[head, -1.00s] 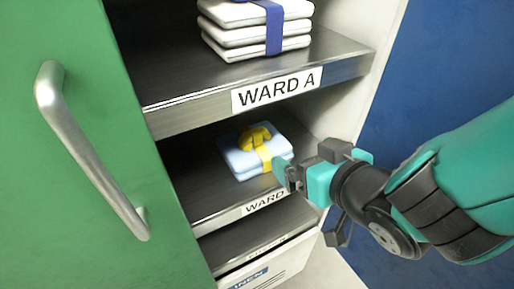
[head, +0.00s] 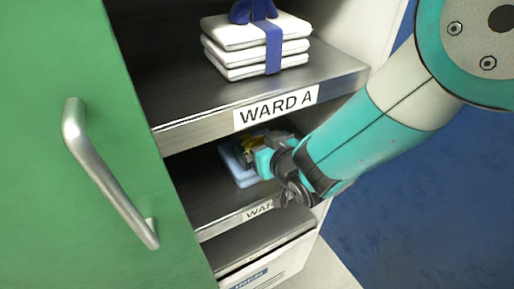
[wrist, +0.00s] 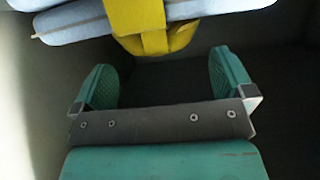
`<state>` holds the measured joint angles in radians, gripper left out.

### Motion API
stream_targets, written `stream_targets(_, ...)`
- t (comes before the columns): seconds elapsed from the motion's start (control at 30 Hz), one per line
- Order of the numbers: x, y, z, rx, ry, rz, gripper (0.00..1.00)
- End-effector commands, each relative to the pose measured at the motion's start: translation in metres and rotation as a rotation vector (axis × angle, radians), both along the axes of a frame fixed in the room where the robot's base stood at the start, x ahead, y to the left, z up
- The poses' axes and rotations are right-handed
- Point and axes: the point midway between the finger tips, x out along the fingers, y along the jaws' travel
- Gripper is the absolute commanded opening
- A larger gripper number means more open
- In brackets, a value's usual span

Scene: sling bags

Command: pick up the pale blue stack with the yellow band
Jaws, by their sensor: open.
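The pale blue stack (head: 235,165) with the yellow band lies on the shelf below the WARD A label in the head view. My gripper (head: 257,158) is at the stack's right side and hides much of it. In the wrist view the stack (wrist: 75,22) shows along the top edge, with its yellow band (wrist: 152,25) hanging in the middle. My gripper (wrist: 165,85) is open, its two green fingers apart with nothing between them. The band is just beyond the fingertips, roughly centred between them. Whether a finger touches the stack cannot be told.
The WARD A shelf (head: 185,105) is close above my gripper and carries a white stack (head: 230,32) with a blue band. A green door (head: 70,200) stands open at the left. A blue panel (head: 420,200) is at the right. A lower shelf (head: 255,235) sits beneath.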

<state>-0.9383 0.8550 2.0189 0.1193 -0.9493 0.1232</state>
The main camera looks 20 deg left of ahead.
Motion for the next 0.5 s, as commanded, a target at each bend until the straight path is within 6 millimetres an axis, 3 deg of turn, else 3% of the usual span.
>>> stream_targets(0.2,0.018,0.019,-0.01,0.0,0.0,0.0,1.0)
stream_targets(0.47,0.02,0.022,-0.013,-0.001,0.001,0.0,1.0)
stream_targets(0.5,0.02,0.022,-0.013,-0.001,0.001,0.0,0.95)
